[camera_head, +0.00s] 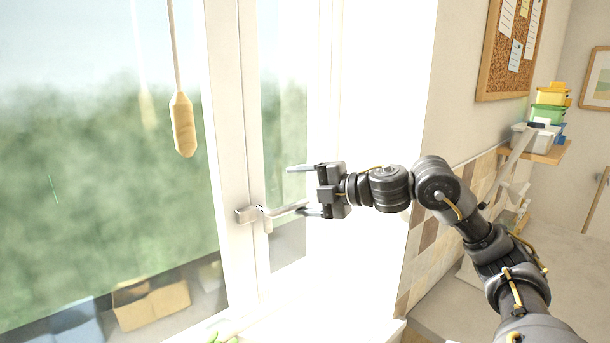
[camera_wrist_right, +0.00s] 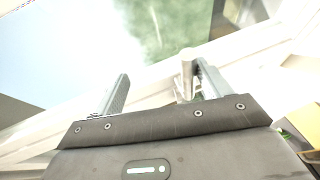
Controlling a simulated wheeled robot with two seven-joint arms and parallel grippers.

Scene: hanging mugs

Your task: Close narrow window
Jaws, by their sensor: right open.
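The narrow window (camera_head: 284,120) is the slim pane in a white frame at the middle of the head view. I cannot tell how far it stands open. Its pale handle (camera_head: 284,210) sits low on the frame and points right, towards my gripper. My right gripper (camera_head: 295,190) is open, with its fingers pointing left at the window and the lower finger close to the handle's end. In the right wrist view the handle (camera_wrist_right: 186,75) shows beside the right finger, on the inner side; I cannot tell if they touch. My left gripper is not in view.
A large window pane (camera_head: 100,200) fills the left, with a wooden pull on a cord (camera_head: 182,125) hanging before it. A cardboard box (camera_head: 150,303) shows low behind the glass. A corkboard (camera_head: 513,45) and a shelf with coloured boxes (camera_head: 548,105) are at right.

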